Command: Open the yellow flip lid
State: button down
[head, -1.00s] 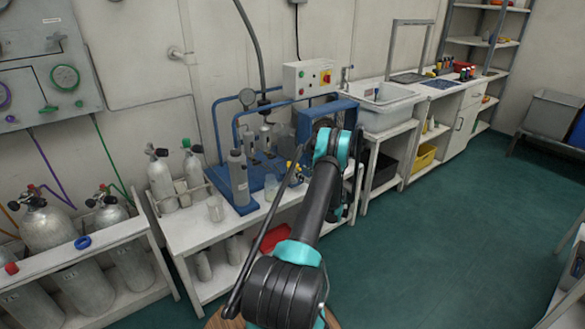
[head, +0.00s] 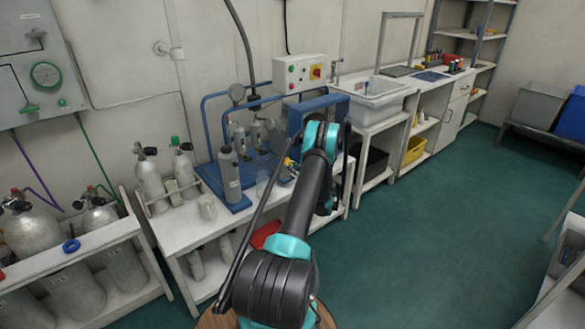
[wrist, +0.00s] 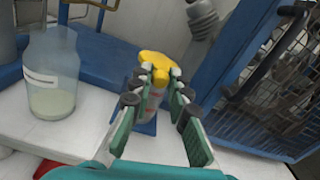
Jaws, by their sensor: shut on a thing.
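The yellow flip lid (wrist: 157,66) sits at the fingertips of my gripper (wrist: 158,78) in the wrist view. Below it, between the fingers, part of a small pale container (wrist: 154,104) with a reddish mark shows. The fingers are close together at the lid and shut on it; the exact contact is partly hidden. In the head view the yellow lid (head: 289,162) is a small patch beside my arm at the bench's right part, and my arm hides most of the gripper.
A glass jar (wrist: 55,75) with pale contents stands left of my gripper. A blue-framed mesh box (wrist: 255,85) is close on the right. The green floor (head: 430,240) is clear at right.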

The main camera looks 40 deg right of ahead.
aim_at(289, 163)
jog(key=r+g, duration=0.4)
jog(key=shift+w, duration=0.3)
jog(key=w+r+g, duration=0.1)
jog(key=g, duration=0.1)
jog(key=w+r+g, duration=0.1)
jog(key=r+g, duration=0.1)
jog(key=shift+w+a+r+g, duration=0.1)
jog(key=shift+a+r+g, duration=0.1)
jog(key=shift+g, duration=0.1)
jog(key=w+g, duration=0.1)
jog(key=w+r+g, duration=0.1)
jog(key=shift+r+g+h, duration=0.25)
jog(key=shift+g+h, duration=0.15)
jog(key=w+g, duration=0.2)
jog(key=w+r+g, duration=0.1)
jog(key=g, duration=0.1)
jog(key=shift+w+a+r, duration=0.1)
jog(key=shift+w+r, duration=0.1)
jog(key=shift+w, duration=0.15)
jog(key=shift+w+a+r, duration=0.1)
jog(key=shift+w, duration=1.2)
